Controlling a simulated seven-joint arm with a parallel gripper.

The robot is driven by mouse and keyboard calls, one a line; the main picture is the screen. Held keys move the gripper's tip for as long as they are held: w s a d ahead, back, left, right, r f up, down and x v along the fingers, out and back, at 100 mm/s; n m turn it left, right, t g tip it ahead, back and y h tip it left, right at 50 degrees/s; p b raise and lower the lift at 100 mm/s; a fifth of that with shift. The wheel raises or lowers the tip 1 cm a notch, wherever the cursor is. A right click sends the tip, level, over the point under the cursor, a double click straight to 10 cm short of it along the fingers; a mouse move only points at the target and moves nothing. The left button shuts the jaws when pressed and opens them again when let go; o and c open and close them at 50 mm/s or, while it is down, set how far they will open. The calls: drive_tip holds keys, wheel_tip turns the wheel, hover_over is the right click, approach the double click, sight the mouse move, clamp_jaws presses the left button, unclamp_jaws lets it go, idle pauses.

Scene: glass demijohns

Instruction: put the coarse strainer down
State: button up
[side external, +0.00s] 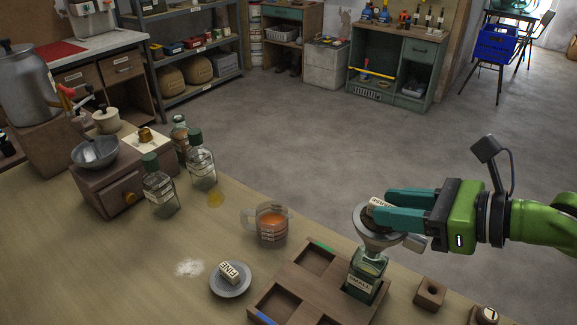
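The coarse strainer (375,203) shows as a pale lettered block at my fingertips, its lettering only partly visible. My gripper (371,206) comes in from the right with its teal fingers closed around this block. The block is at the mouth of a grey funnel (371,238); the fingers hide whether it touches the funnel. The funnel sits on the neck of a green glass bottle (362,282) labelled SMALL, upright in the wooden tray. A block marked FINE (230,272) lies on a small grey dish (228,291) to the left.
The wooden tray (283,308) has empty compartments left of the bottle. A glass jug (271,224) of orange liquid stands behind it. Stoppered bottles (160,192) stand farther left. A holed wooden block (430,293) is at right.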

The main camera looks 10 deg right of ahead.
clamp_jaws()
drive_tip(key=shift+r, duration=0.15)
wheel_tip(320, 180, up, 8)
drive_tip(key=shift+r, duration=0.15)
drive_tip(key=w+d+m+t+h, duration=0.1)
drive_tip(key=w+d+m+h, duration=0.2)
drive_tip(key=d, duration=0.6)
drive_tip(key=w+d+m+t+h, duration=0.1)
drive_tip(key=w+d+m+h, duration=0.2)
drive_tip(key=d, duration=0.7)
drive_tip(key=w+d+m+t+h, duration=0.1)
drive_tip(key=w+d+m+h, duration=0.2)
drive_tip(key=d+m+h, duration=0.3)
drive_tip(key=d+h, duration=0.1)
drive_tip(key=d, duration=0.2)
drive_tip(key=shift+d+h, duration=0.3)
drive_tip(key=shift+d, duration=0.05)
